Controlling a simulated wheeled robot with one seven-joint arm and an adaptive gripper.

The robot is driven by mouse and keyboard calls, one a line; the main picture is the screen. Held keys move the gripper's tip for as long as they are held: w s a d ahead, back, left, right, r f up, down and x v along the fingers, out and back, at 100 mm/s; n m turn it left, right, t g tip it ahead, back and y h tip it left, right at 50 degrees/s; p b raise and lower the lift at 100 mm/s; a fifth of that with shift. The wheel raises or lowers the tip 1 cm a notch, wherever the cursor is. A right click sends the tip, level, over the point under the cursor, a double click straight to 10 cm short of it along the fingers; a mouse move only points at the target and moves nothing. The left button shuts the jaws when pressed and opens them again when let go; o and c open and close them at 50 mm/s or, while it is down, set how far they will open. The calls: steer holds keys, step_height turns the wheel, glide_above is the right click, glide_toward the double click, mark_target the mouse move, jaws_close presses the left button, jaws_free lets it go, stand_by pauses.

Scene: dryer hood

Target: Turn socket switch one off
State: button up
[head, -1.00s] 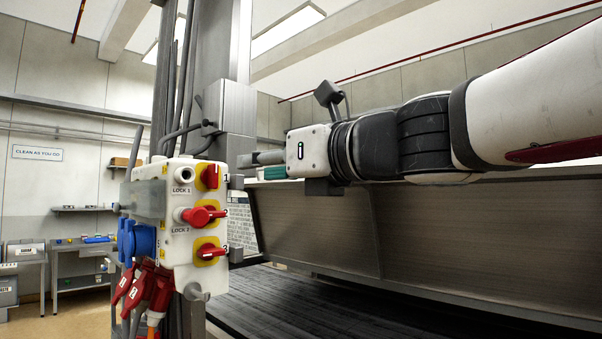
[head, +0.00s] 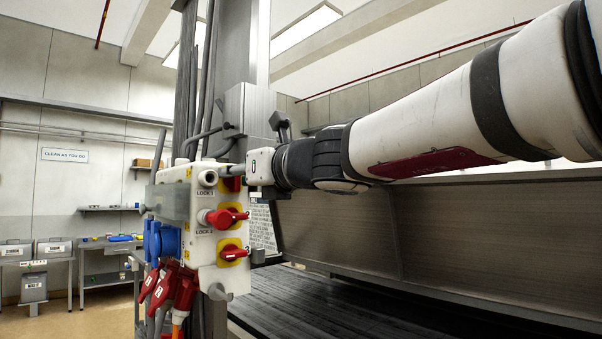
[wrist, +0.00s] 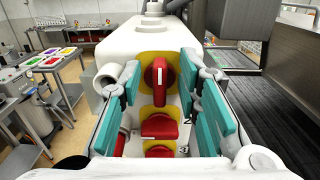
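Socket switch one is a red knob (wrist: 160,84) on a yellow plate, uppermost on a white switch box (head: 203,258). Its handle stands upright in the wrist view. In the head view, switch one (head: 232,184) is partly hidden by my gripper. My gripper (wrist: 160,98) is open, its teal-padded fingers to the left and right of switch one, with visible gaps. Contact with the box cannot be told. Below are switch two (wrist: 159,126), its handle lying sideways, and switch three (wrist: 160,152), partly cut off by my gripper.
Blue sockets (head: 162,243) and red plugs (head: 173,288) are on the box's left side. A metal column with cables (head: 208,80) rises behind. A large metal hood (head: 335,232) fills the right. Workbenches (head: 105,262) stand far left.

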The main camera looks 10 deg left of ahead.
jaws_close()
steer(key=shift+n, duration=0.4)
steer(key=shift+s+a+f+n+b, duration=0.2)
steer(key=shift+n+b, duration=1.6)
steer(key=shift+n, duration=1.05)
steer(key=shift+s+a+f+n+b, duration=0.1)
steer(key=shift+f+n+b, duration=0.1)
steer(key=shift+n+b, duration=2.15)
steer(key=shift+s+a+f+n+b, duration=0.15)
steer(key=shift+n+b, duration=1.1)
steer(key=shift+n, duration=2.15)
steer(key=shift+f, duration=0.1)
jaws_free()
